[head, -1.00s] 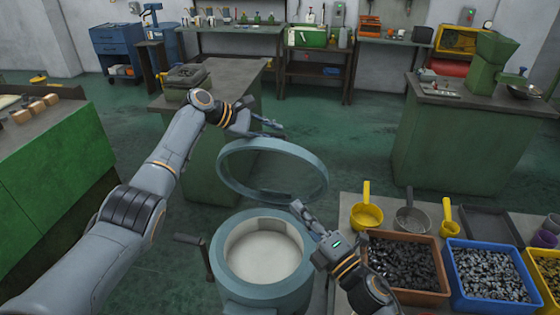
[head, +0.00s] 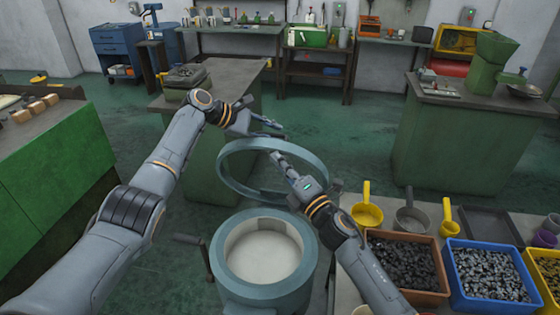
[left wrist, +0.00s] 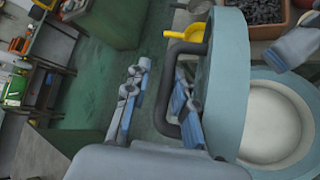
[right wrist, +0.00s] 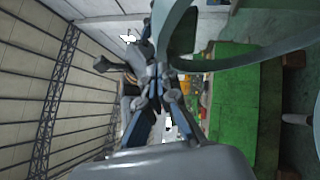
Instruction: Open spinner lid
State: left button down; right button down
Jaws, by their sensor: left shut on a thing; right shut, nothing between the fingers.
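The spinner (head: 228,285) is a blue-grey round drum with a pale inside, open at the top in the head view. Its ring-shaped lid (head: 224,172) stands tilted up above the drum's far side. My left gripper (head: 266,127) is at the lid's far upper edge. In the left wrist view its fingers lie on either side of the lid's dark bar handle (left wrist: 166,90), and it is shut on that handle. My right gripper (head: 279,158) is shut and empty, in front of the lid's opening. The lid's rim (right wrist: 225,62) passes close by it in the right wrist view.
On the right, a table holds an orange bin (head: 405,240) and a blue bin (head: 490,246) of small parts, with yellow scoops (head: 366,213) behind. A crank (head: 190,239) juts from the drum's left. A green cabinet bench (head: 190,150) stands behind the lid.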

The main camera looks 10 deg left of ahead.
pick_arm(q)
jog(key=shift+w+r, duration=0.15)
jog(key=shift+w, duration=0.1)
pick_arm(e)
jog(key=shift+w+r, duration=0.1)
jog(key=shift+w, duration=0.1)
